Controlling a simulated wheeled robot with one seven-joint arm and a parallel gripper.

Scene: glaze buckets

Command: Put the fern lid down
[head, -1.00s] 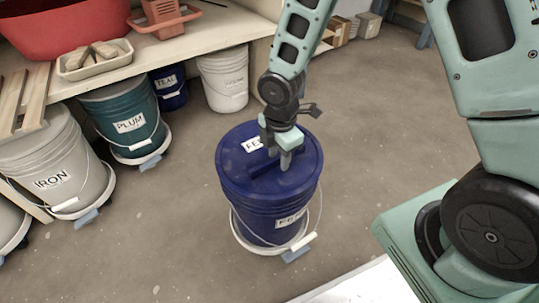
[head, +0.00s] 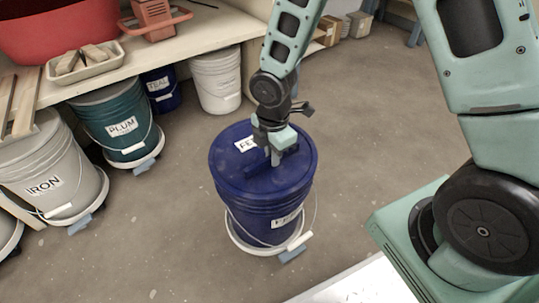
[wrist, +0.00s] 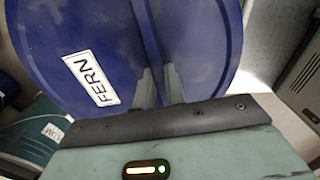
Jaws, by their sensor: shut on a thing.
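The fern lid (head: 232,172) is a round dark blue lid with a raised bar across it and a white label, which reads FERN in the wrist view (wrist: 92,78). It lies over the top of the dark blue fern bucket (head: 246,209), looking level. I cannot tell whether it is fully seated on the rim. My gripper (head: 274,158) points down at the lid's middle and is shut on its raised bar. In the wrist view the fingertips sit on both sides of the bar. The lid hides the bucket's inside.
The bucket stands on a white round base with a blue tab (head: 292,254). A plum bucket (head: 118,114), an iron bucket (head: 45,168), a teal bucket (head: 166,97) and a white bucket (head: 217,82) stand under or beside the bench (head: 190,40) at left. Floor around the fern bucket is clear.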

